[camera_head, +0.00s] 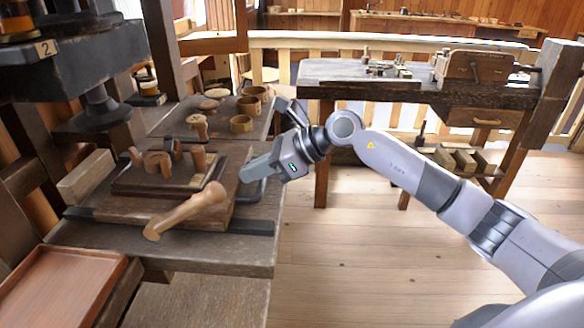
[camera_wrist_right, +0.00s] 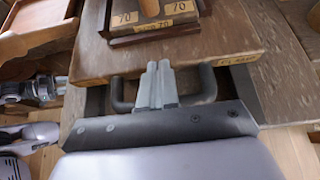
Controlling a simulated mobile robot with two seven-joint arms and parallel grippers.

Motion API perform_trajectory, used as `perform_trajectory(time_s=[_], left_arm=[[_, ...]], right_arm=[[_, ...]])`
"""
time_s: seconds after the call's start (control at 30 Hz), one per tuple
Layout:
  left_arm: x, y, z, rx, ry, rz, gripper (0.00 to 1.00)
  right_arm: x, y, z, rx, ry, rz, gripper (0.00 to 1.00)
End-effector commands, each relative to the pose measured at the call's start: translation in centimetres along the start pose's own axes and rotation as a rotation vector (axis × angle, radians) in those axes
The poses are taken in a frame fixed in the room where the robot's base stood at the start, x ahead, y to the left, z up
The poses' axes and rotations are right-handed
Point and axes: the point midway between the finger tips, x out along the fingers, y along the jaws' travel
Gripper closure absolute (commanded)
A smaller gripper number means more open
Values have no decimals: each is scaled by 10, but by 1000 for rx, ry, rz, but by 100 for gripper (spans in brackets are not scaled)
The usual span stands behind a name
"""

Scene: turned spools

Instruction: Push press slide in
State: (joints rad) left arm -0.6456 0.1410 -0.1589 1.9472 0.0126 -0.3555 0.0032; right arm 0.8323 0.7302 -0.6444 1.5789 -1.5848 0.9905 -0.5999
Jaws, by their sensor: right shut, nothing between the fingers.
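The press slide (camera_head: 222,213) is a flat wooden board on the dark bench, under the press head (camera_head: 75,60). It carries a smaller wooden block with upright turned pieces. A dark bent handle (camera_head: 257,190) sits on its right edge. My right gripper (camera_head: 250,172) is shut and empty at this handle. In the right wrist view, the closed fingertips (camera_wrist_right: 158,68) point at the slide's edge (camera_wrist_right: 200,55), between the two arms of the handle (camera_wrist_right: 208,82). Whether they touch the edge I cannot tell; the gripper body hides the handle's crossbar.
A turned wooden lever (camera_head: 188,208) hangs over the slide's front. Wooden cups and discs (camera_head: 241,123) stand behind it. A reddish tray (camera_head: 65,290) lies front left, and a pale block (camera_head: 86,177) sits left. The floor on the right is clear up to another workbench (camera_head: 350,72).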

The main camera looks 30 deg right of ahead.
Motion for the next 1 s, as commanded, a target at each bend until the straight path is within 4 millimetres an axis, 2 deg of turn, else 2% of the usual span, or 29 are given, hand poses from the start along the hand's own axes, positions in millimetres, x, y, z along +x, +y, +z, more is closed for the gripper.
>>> perform_trajectory(time_s=[0.03,0.2,0.4,0.6,1.0], left_arm=[[0,0,1,0,-1,-1,57],[1,0,3,-1,-2,-1,57],[2,0,3,-4,-1,0,57],[2,1,2,-5,-1,2,57],[2,3,1,-5,0,6,57]], right_arm=[[12,1,8,-1,-3,4,100],[42,1,23,0,-1,3,100],[64,0,35,2,2,2,100],[74,0,40,2,2,2,100],[75,0,43,1,-5,0,100]])
